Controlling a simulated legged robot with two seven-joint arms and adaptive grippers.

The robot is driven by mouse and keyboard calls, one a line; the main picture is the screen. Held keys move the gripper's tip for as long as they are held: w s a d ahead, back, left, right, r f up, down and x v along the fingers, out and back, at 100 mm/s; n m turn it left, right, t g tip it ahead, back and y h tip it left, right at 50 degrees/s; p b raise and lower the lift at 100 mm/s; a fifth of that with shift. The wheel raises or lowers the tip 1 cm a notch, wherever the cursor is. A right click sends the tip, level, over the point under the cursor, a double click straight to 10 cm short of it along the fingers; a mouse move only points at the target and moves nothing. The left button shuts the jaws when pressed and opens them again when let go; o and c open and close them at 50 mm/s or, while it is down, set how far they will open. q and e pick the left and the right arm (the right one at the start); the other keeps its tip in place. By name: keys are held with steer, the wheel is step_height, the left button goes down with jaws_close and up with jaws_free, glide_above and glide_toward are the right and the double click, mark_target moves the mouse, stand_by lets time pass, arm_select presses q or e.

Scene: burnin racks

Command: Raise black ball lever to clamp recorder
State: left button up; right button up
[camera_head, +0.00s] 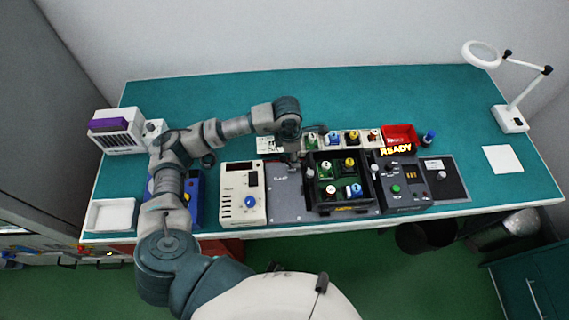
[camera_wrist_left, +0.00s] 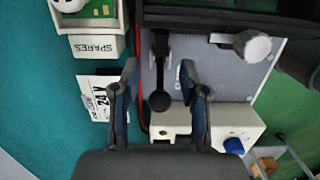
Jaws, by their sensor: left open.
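The black ball lever shows in the left wrist view as a round black ball (camera_wrist_left: 160,101) on a dark arm (camera_wrist_left: 160,50), over a grey plate (camera_wrist_left: 188,62). My left gripper (camera_wrist_left: 159,70) is open, with one finger on each side of the ball and a visible gap to each. In the head view my left gripper (camera_head: 292,160) points down over the grey plate (camera_head: 286,198), and my arm hides the lever. A black box (camera_head: 340,206) holding several colored modules stands right of it; I cannot tell whether this is the recorder. My right gripper is not in view.
A cream instrument (camera_head: 243,205) with a blue knob stands left of the plate. A control panel (camera_head: 405,200) under a READY sign (camera_head: 396,150) is right of the box. A spares rack (camera_head: 343,147) and red bin (camera_head: 399,133) stand behind. The back of the teal table is clear.

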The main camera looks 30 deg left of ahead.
arm_select(q)
step_height(320, 180, up, 9)
steer(key=p, duration=0.4)
steer(key=shift+p, duration=0.35)
stand_by(0.7)
